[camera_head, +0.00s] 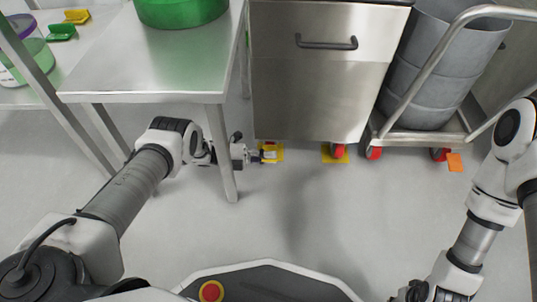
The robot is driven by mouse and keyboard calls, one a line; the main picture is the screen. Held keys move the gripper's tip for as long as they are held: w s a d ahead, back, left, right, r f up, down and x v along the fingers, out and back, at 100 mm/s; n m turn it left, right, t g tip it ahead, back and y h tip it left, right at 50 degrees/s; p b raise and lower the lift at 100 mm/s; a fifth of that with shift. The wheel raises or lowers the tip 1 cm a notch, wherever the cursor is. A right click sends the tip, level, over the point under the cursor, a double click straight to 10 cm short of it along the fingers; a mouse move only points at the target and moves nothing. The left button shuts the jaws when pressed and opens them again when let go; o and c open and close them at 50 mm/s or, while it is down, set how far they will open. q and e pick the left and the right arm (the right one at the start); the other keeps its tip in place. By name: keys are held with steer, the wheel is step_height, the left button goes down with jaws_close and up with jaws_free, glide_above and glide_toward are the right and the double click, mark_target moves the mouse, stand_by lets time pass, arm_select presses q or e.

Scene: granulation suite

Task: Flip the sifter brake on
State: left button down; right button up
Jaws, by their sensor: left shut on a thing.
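A steel cabinet-like unit (318,100) with a dark handle stands on casters, apparently the sifter. A yellow brake tab (277,153) is at its left front caster, which is mostly hidden. A second yellow tab (335,157) is at its right front caster with a red wheel. My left gripper (262,154) reaches low past the table leg and is shut on the left yellow tab. Whether that tab is up or down is too small to tell. My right gripper (416,292) is at the bottom edge, partly cut off, with its fingers unclear.
A steel table (160,75) with a green tub (180,10) stands at left, its front leg (221,150) beside my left gripper. A trolley (415,143) with grey drums and an orange tab (455,162) stands at right. The middle floor is clear.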

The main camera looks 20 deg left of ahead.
arm_select(q)
steer(key=shift+f+m, duration=0.4)
steer(key=shift+m, duration=0.5)
steer(key=shift+f+m, duration=0.35)
steer(key=shift+m, duration=0.55)
arm_select(e)
steer(key=shift+f, duration=0.15)
arm_select(q)
steer(key=c, duration=1.2)
jaws_free()
steer(key=shift+c, duration=0.2)
steer(key=v, duration=1.2)
